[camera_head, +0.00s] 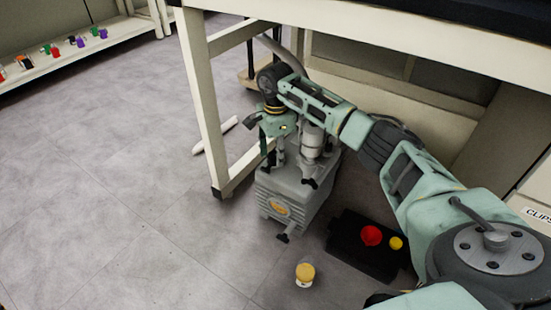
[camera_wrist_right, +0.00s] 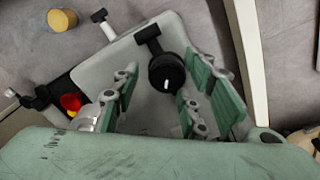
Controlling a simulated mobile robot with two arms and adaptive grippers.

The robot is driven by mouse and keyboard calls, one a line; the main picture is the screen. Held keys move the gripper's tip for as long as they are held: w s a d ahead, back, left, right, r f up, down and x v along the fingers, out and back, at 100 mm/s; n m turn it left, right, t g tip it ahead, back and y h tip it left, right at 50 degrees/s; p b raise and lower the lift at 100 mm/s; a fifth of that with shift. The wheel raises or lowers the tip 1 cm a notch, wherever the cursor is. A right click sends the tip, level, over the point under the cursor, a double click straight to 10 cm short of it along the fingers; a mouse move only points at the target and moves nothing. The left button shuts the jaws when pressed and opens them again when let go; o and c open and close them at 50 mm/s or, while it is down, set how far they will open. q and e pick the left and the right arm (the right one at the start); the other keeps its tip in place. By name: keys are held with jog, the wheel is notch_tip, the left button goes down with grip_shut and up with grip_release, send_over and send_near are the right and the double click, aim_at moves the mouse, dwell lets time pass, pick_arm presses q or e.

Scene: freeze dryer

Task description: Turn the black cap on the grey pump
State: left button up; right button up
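The grey pump (camera_head: 293,199) stands on the floor under the bench, next to its front leg. In the right wrist view the top of the pump (camera_wrist_right: 105,72) fills the middle. The black cap (camera_wrist_right: 166,72), round with a white mark, sits on it. My right gripper (camera_head: 273,150) is over the pump in the head view. In the right wrist view the fingers of my right gripper (camera_wrist_right: 158,103) are spread, with the cap visible between and beyond them, and I see no contact. The cap is hidden by the gripper in the head view. My left gripper is not in view.
A black tray (camera_head: 345,259) with a red item (camera_head: 371,236) and a yellow item (camera_head: 396,243) lies right of the pump. A yellow-capped jar (camera_head: 305,275) stands on the floor in front. The bench leg (camera_head: 203,100) is close left of my arm. Floor at left is clear.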

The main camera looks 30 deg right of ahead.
jog(key=shift+f, duration=0.3)
jog(key=shift+c, duration=0.5)
